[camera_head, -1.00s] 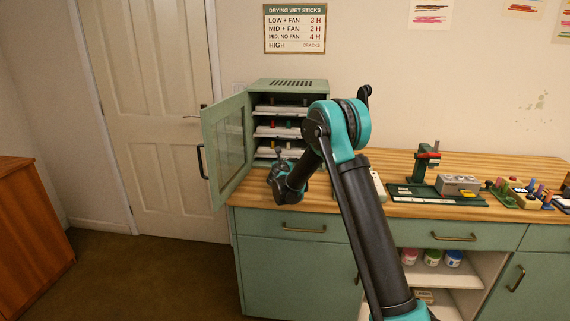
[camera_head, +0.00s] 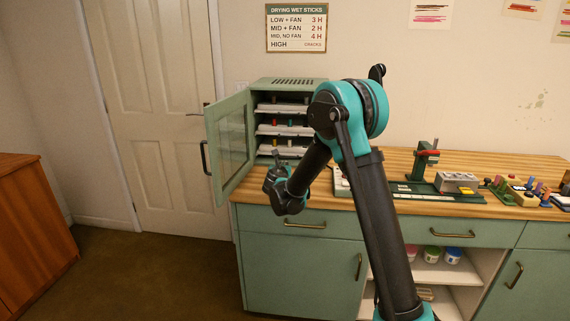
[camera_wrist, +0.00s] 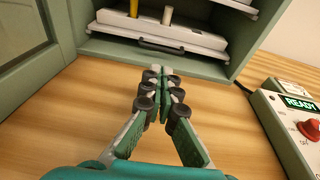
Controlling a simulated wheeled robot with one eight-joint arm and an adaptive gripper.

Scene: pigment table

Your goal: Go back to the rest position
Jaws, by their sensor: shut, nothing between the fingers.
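My gripper (camera_wrist: 160,78) is shut and empty in the wrist view, above the wooden counter (camera_wrist: 95,115) and in front of the cabinet's lowest tray. In the head view my arm's end is in front of the green drying cabinet (camera_head: 291,84), near the counter's left front edge. The cabinet door (camera_head: 229,143) stands open to the left. Its trays hold several small coloured sticks; the lowest tray (camera_wrist: 160,38) shows a yellow stick (camera_wrist: 133,8) and a pale one (camera_wrist: 167,15).
A control box (camera_wrist: 295,130) with a red knob and a lit "READY" display stands right of my gripper. A green press-like tool (camera_head: 424,160), a grey block (camera_head: 456,182) and several coloured pieces are further right.

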